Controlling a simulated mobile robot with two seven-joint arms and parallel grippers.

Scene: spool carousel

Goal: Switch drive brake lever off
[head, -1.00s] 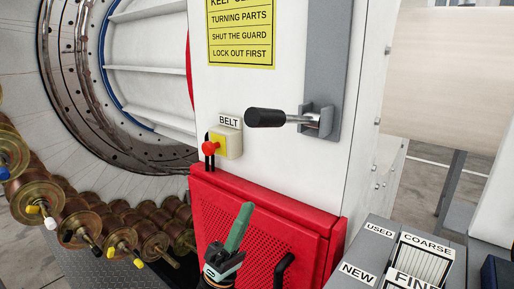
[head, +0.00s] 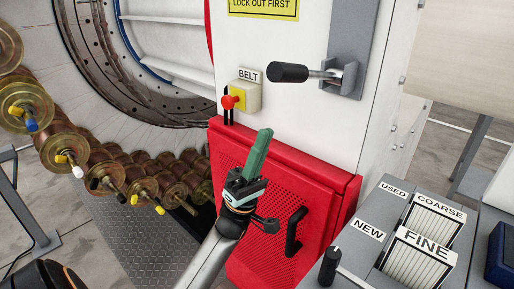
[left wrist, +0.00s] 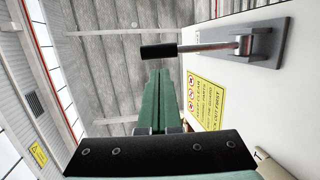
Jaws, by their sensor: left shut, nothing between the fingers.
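A lever with a black grip (head: 289,73) and a metal shaft sticks out to the left from a grey bracket (head: 348,75) on the white cabinet; I take it for the brake lever, as no label for it shows. In the left wrist view the lever (left wrist: 158,51) lies roughly level beyond my fingertips. My left gripper (head: 263,139), with green fingers, points up in front of the red guard, below the lever and apart from it. Its fingers are together and empty; they also show in the left wrist view (left wrist: 159,76). My right gripper is out of view.
A yellow box with a red knob, labelled BELT (head: 241,97), sits left of the lever. The red perforated guard (head: 240,170) has a black handle (head: 294,232). Brass spools (head: 60,150) line the left. A grey rack (head: 385,215) holds FINE and COARSE cards at right.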

